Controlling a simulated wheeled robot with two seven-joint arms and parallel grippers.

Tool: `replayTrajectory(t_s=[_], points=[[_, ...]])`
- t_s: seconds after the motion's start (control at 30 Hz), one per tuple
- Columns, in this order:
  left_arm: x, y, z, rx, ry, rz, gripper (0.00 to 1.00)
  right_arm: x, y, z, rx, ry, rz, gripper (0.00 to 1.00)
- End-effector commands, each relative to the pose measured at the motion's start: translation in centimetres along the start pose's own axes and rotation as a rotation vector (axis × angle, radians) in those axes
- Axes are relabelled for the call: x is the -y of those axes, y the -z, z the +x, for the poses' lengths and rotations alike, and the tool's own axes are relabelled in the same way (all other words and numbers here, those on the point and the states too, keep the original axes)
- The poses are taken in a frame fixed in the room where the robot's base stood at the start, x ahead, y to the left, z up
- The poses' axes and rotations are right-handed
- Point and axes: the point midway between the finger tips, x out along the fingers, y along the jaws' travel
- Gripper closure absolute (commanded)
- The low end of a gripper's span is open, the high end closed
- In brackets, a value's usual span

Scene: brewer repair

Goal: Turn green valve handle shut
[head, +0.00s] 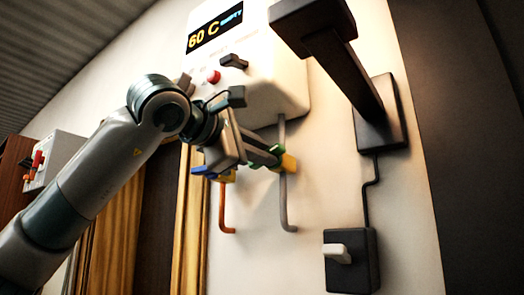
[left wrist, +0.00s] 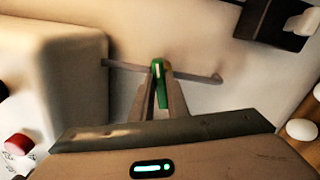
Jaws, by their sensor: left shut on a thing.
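The green valve handle (left wrist: 161,88) sits between the two fingers of my left gripper (left wrist: 160,72) in the left wrist view. The fingers are shut on it. In that picture the handle points across the line of the grey pipe (left wrist: 196,76). In the head view my left gripper (head: 268,156) reaches the green handle (head: 277,151) at the yellow valve body (head: 289,163) on the grey pipe (head: 287,205). The fingers hide part of the handle there. My right gripper is not in view.
A blue handle (head: 204,172) on an orange pipe (head: 224,212) is close left of my gripper. The white brewer (head: 275,85), its display reading 60 C EMPTY, is above. A black wall bracket (head: 340,75) and a black switch box (head: 350,275) are at right.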

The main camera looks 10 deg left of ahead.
Motion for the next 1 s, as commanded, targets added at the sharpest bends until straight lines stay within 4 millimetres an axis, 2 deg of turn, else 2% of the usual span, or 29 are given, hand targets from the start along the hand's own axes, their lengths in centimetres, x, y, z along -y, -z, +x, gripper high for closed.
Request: replayTrajectory(t_s=[0.2,0.4,1.0], points=[[0.1,0.0,0.0,-0.001,0.001,0.176,1.00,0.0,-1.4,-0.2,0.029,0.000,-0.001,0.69],[0.2,0.1,0.0,-0.001,0.000,0.285,1.00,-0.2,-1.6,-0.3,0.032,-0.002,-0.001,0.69],[0.3,0.1,0.0,-0.001,0.001,0.347,1.00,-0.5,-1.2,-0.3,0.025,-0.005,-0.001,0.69]])
